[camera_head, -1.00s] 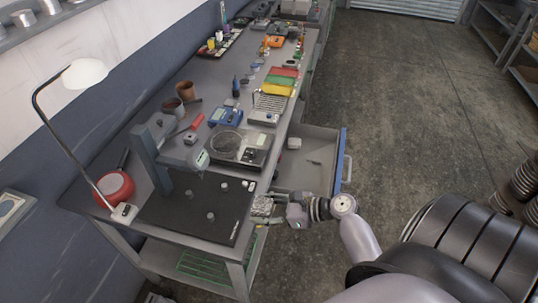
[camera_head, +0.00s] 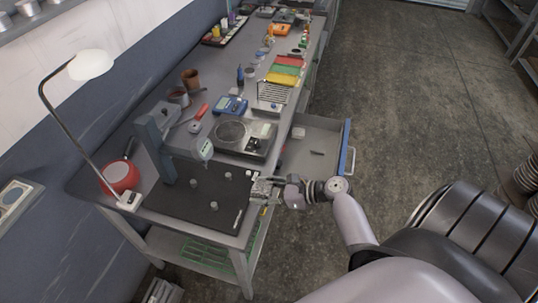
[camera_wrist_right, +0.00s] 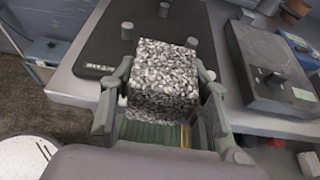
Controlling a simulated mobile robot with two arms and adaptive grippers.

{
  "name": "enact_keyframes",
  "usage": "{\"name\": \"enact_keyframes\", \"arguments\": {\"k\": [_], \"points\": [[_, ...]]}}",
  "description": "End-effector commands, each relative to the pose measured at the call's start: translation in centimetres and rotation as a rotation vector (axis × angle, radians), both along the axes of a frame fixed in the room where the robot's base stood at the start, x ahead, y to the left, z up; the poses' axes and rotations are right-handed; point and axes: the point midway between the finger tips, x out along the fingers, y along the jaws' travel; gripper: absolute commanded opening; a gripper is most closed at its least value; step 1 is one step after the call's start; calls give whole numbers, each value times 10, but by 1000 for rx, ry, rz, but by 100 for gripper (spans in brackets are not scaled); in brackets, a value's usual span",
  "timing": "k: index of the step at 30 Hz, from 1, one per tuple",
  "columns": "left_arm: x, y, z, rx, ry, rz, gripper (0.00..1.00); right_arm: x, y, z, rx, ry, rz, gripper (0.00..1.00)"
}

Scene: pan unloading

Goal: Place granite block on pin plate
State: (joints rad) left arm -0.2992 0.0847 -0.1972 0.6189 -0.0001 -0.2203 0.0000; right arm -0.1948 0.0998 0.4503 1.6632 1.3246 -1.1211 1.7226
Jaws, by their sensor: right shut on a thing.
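The granite block (camera_wrist_right: 165,75), a speckled grey-and-white cube, is held between both fingers of my right gripper (camera_wrist_right: 165,92) in the right wrist view. In the head view the block (camera_head: 262,189) and my right gripper (camera_head: 270,189) are at the right edge of the black pin plate (camera_head: 180,202). The plate lies flat at the near end of the bench and carries several short grey pins. The plate also shows behind the block in the right wrist view (camera_wrist_right: 100,45). The block hides part of the plate's edge there. My left gripper is out of view.
A gauge stand (camera_head: 153,145) rises at the plate's back left. A black-and-grey device with a round top (camera_head: 232,133) sits beyond the plate. An open drawer (camera_head: 318,135) juts out right of the bench. A red round object (camera_head: 121,177) and lamp (camera_head: 92,65) are at left.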

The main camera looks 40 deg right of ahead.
Motion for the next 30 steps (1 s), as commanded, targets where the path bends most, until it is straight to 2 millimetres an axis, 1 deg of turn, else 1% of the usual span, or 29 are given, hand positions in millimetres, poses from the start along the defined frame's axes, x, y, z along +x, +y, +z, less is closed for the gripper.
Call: {"name": "enact_keyframes", "arguments": {"k": [1, 8, 10, 30], "points": [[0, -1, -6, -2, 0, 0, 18, 4, 3, -3, 1, -5, 0, 0], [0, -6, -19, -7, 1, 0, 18, 17, 12, -11, 2, -5, -1, 0], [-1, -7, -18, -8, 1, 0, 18, 21, 16, -8, 3, -5, 0, 0], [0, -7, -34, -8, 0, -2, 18, 62, 48, -8, 3, -6, -1, 0]]}}
